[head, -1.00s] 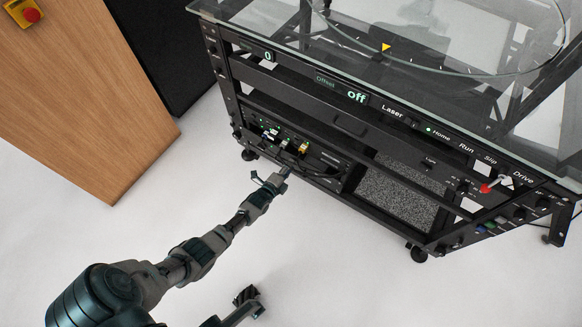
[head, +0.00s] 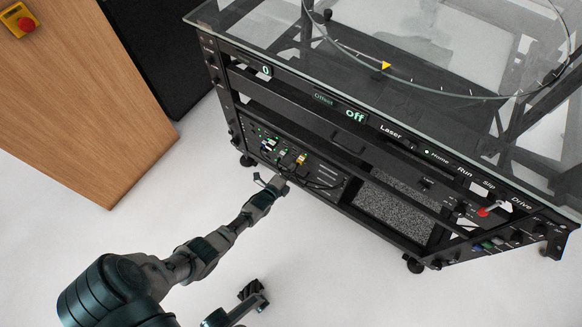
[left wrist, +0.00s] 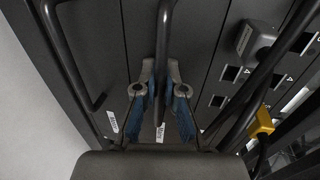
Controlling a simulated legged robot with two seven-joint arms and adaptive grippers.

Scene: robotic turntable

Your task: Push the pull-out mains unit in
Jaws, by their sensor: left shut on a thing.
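The mains unit (left wrist: 141,35) is a narrow dark panel in the left wrist view, with a small white label low on it. A black bar handle (left wrist: 165,22) stands out from it. My left gripper (left wrist: 160,92) has its blue-padded fingers shut on this handle, one on each side. In the head view my left gripper (head: 275,186) is at the lower left front of the black turntable rack (head: 345,215). It hides most of the unit there, so how far the unit stands out is unclear. My right gripper (head: 251,291) is low over the floor, away from the rack; its jaws are too small to judge.
Another bar handle (left wrist: 72,55) stands left of the gripped one. Sockets, a grey plug and a yellow plug (left wrist: 262,124) with cables are close on the right. A wooden cabinet (head: 75,95) stands at the left. The floor before the rack is clear.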

